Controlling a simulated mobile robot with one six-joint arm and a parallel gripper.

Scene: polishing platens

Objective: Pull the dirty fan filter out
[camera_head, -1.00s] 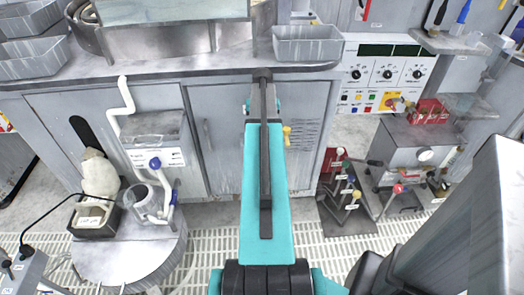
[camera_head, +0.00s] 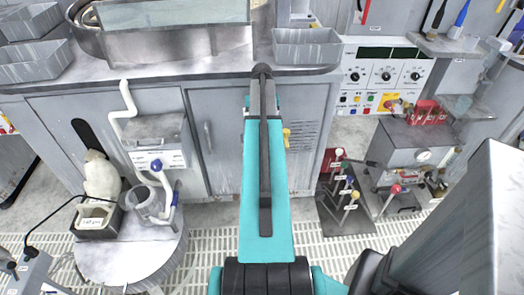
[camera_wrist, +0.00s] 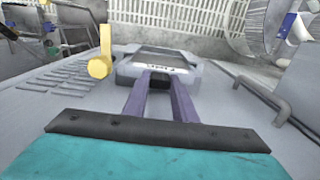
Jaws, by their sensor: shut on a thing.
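The fan filter (camera_wrist: 190,69) shows in the wrist view as a grey, boxy piece with a dark recessed panel and a small label on its near edge. It sits at the cabinet front (camera_wrist: 70,105). My gripper (camera_wrist: 159,82) is shut on its near, handle-like part, with one purple-grey finger on each side. The grip itself is partly hidden between the fingers. In the head view, my teal arm hides the filter and gripper. I cannot tell how far the filter stands out of its slot.
A bar handle (camera_wrist: 262,98) is at the right. In the head view, a round stand (camera_head: 130,258) is at left and a tool rack (camera_head: 345,215) at right. Grated floor lies between.

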